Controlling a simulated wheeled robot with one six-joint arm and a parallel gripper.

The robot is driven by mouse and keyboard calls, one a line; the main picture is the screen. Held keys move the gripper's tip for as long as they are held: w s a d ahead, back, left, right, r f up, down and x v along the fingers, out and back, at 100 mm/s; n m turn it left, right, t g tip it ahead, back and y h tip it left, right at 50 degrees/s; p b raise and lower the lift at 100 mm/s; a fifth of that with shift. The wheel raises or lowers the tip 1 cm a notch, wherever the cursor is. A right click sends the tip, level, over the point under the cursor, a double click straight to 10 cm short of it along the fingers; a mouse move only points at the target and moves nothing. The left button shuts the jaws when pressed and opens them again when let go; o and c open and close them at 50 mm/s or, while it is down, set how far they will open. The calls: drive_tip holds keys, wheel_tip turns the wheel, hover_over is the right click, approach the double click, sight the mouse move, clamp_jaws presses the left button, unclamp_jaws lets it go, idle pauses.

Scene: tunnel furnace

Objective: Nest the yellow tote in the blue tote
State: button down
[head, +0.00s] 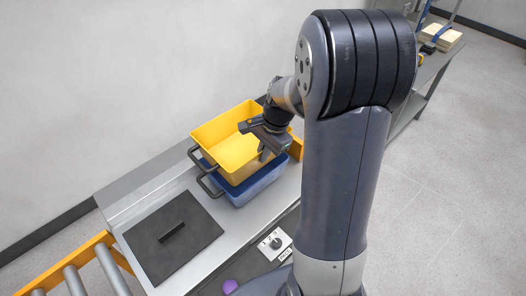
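The yellow tote (215,133) sits on top of or partly inside the blue tote (262,182) on the grey bench. The blue tote's front side and rim show below the yellow one. How deep the yellow tote sits cannot be told. Each tote has a dark handle on its left side. My gripper (263,152) is at the right part of the yellow tote, over its inside and near its front rim. My arm hides the totes' far right side. Whether the fingers are closed on the rim cannot be told.
A black mat (196,225) with a dark bar lies on the bench left of the totes. A yellow-framed roller conveyor (85,272) is at lower left. A switch panel (274,244) is on the bench front. Light wooden blocks (440,38) lie at the far right end.

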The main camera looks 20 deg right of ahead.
drive_tip(key=b, duration=0.4)
hover_over(263, 178)
drive_tip(key=shift+w+d+f, duration=0.1)
drive_tip(key=shift+w+f, duration=0.05)
drive_tip(key=shift+f, duration=1.35)
drive_tip(key=shift+w+f, duration=0.15)
drive_tip(key=shift+f, duration=1.3)
drive_tip(key=shift+d+b+x, duration=0.25)
drive_tip(key=shift+b+x, duration=0.5)
drive_tip(key=shift+x, duration=0.3)
drive_tip(key=c, duration=2.1)
unclamp_jaws()
drive_tip(key=shift+f, duration=0.15)
drive_tip(key=o, duration=0.5)
drive_tip(key=shift+s, duration=0.1)
drive_tip(key=shift+o, duration=0.2)
drive_tip(key=a+p+v, duration=0.1)
drive_tip(key=p+v, duration=0.2)
drive_tip(key=v, duration=0.1)
drive_tip(key=a+p+v, duration=0.1)
drive_tip(key=p+v, duration=0.3)
drive_tip(key=w+a+p+v, duration=0.1)
drive_tip(key=p+v, duration=0.3)
drive_tip(key=v, duration=0.1)
drive_tip(key=shift+r, duration=0.3)
drive_tip(key=shift+f, duration=0.25)
